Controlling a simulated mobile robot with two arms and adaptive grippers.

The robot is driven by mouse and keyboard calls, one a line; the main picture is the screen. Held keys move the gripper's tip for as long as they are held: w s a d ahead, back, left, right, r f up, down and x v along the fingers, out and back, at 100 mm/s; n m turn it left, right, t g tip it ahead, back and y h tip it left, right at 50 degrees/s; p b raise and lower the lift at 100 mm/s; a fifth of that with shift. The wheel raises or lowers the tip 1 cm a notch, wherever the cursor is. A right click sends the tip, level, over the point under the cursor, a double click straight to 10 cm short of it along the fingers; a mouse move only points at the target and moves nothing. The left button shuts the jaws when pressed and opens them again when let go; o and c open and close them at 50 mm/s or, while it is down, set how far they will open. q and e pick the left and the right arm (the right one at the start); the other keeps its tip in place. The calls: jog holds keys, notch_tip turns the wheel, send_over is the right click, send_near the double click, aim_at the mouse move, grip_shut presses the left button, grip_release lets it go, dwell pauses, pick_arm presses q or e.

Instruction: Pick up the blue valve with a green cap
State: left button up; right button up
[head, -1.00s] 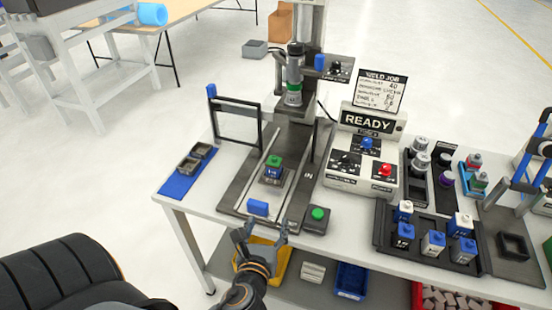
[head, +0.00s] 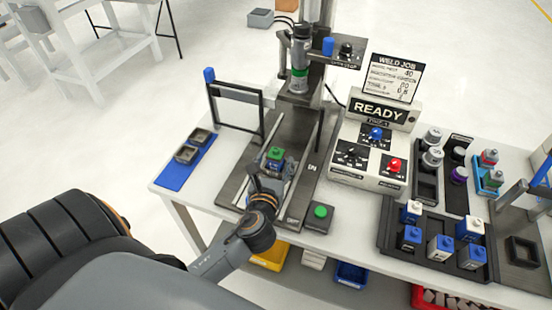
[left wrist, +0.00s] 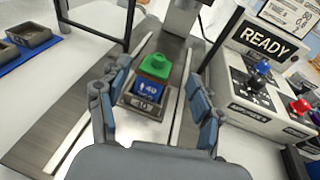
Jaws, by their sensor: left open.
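The blue valve with a green cap (head: 275,157) sits upright in a dark holder between the rails of the press fixture. In the left wrist view the open fingers (left wrist: 158,92) stand to the left and right of the valve, with nothing gripped. In the head view the gripper hides the valve's lower part. My right gripper is not in view.
The press head (head: 299,70) stands behind the valve. A dark-framed gate (head: 237,108) is at the back left. The control box (head: 364,170) and a green button (head: 320,211) are to the right. A tray (head: 388,243) of blue and white valves lies further right.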

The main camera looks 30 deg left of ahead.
aim_at(276, 152)
pick_arm(q)
jog(key=shift+w+a+r+p, duration=0.15)
jog(key=shift+w+a+p, duration=0.1)
jog(key=shift+w, duration=0.2)
jog(key=shift+w+a+r+p, duration=0.1)
jog(key=shift+w+a+p, duration=0.1)
jog(key=shift+w, duration=0.25)
jog(key=x, duration=0.2)
jog(key=shift+w+a+f, duration=0.1)
jog(key=shift+w+f, duration=0.05)
jog(key=shift+w, duration=0.05)
jog(key=shift+w+a+f, duration=0.1)
jog(key=shift+w+a, duration=0.05)
jog(key=shift+w, duration=0.25)
jog(key=c, duration=1.1)
jog(key=shift+c, duration=1)
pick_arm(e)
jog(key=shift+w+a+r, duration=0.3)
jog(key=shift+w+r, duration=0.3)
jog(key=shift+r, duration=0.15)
